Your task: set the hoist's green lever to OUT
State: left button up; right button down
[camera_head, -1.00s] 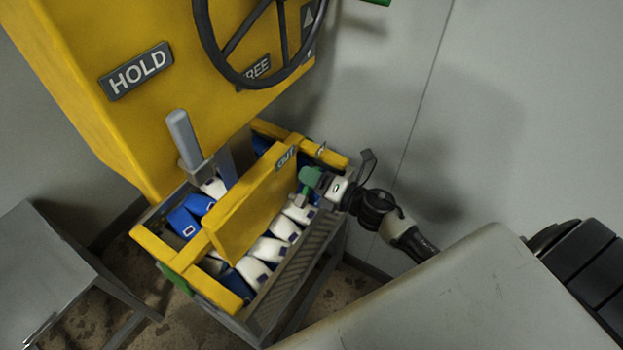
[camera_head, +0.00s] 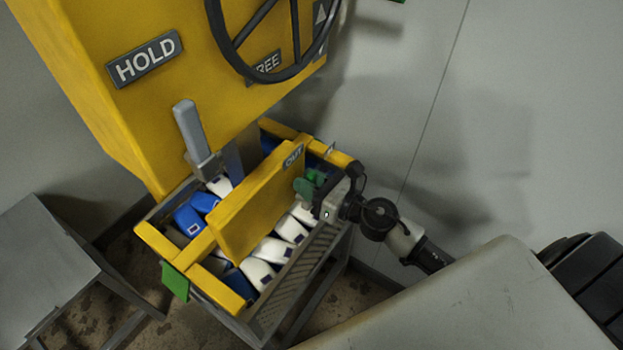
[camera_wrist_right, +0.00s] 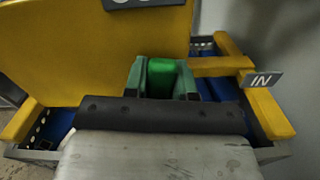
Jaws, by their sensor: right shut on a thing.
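The hoist's green lever (camera_wrist_right: 161,78) shows in the right wrist view between the fingers of my right gripper (camera_wrist_right: 163,85), which is shut on it. In the head view my right gripper (camera_head: 312,187) is at the right end of the yellow beam, just below the OUT plate (camera_head: 293,156); there the lever is mostly hidden by the gripper. An IN plate (camera_wrist_right: 263,79) shows at the right in the wrist view. My left gripper is in neither view.
The yellow hoist (camera_head: 90,60) carries a HOLD plate (camera_head: 144,59), a grey lever (camera_head: 192,130) and a black handwheel (camera_head: 272,75). Below, a metal crate (camera_head: 283,290) holds blue and white packs. A grey table (camera_head: 45,265) stands at the left; the wall is at the right.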

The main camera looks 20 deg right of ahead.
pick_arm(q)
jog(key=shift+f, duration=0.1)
pick_arm(e)
jog(key=shift+s+a+r+n, duration=0.1)
jog(key=shift+a+n, duration=0.1)
jog(key=shift+n, duration=0.3)
jog(key=shift+s+a+n, duration=0.1)
jog(key=shift+a+n, duration=0.05)
jog(key=shift+n, duration=0.35)
jog(key=c, duration=0.9)
grip_release()
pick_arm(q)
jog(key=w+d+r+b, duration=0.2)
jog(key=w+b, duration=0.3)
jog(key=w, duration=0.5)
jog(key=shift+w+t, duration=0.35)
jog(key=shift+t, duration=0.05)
pick_arm(e)
jog(key=v, duration=1)
jog(key=shift+s+d, duration=0.2)
jog(key=shift+s, duration=0.15)
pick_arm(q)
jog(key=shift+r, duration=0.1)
